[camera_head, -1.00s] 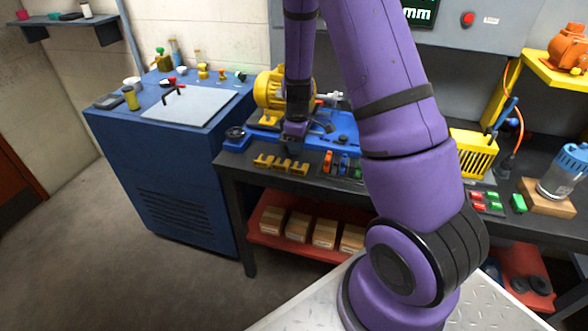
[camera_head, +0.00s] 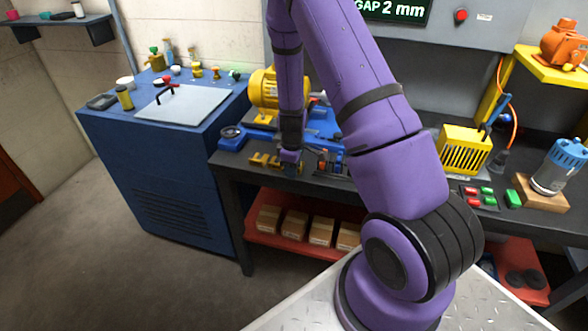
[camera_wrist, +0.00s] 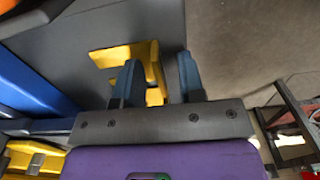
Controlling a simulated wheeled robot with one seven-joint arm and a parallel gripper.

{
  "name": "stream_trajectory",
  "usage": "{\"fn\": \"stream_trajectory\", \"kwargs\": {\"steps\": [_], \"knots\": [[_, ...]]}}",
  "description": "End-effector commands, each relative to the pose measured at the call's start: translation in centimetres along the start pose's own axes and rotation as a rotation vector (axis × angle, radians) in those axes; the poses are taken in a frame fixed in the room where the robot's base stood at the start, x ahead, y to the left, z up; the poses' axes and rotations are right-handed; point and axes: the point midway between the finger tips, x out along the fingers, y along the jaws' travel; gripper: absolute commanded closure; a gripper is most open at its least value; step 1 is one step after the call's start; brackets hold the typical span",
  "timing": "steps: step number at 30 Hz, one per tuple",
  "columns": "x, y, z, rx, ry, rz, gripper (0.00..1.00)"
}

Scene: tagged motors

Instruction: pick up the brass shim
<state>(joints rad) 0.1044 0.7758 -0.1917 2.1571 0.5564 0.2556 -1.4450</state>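Brass-yellow notched pieces (camera_head: 262,159) sit near the front edge of the dark workbench, left of my gripper (camera_head: 291,166); I cannot tell which is the shim. In the wrist view, a yellow stepped piece (camera_wrist: 110,57) lies on the grey bench top beyond my fingers. My gripper (camera_wrist: 160,62) is open, its two blue-grey fingers apart. Part of the yellow piece shows between them and beside the left finger. No grip on it is visible. My arm and gripper hide part of the row in the head view.
A yellow motor (camera_head: 277,94) on a blue base stands behind the brass pieces. Small coloured parts (camera_head: 330,163) lie just right of my gripper. A blue cabinet (camera_head: 160,175) stands left of the bench. Boxes (camera_head: 295,223) sit on the red lower shelf.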

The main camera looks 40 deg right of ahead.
Motion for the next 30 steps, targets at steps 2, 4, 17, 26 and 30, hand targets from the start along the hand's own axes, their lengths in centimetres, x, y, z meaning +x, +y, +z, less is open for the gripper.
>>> {"fn": "stream_trajectory", "kwargs": {"steps": [2,4,17,26,30], "knots": [[0.0,0.0,0.0,0.000,0.000,0.000,0.64],[0.0,0.0,0.0,0.000,0.000,0.000,0.64],[0.0,0.0,0.0,0.000,0.000,0.000,1.00],[-0.6,0.1,-0.1,0.000,0.001,0.001,1.00],[-1.4,0.2,-0.1,0.001,0.001,0.002,1.00]]}}
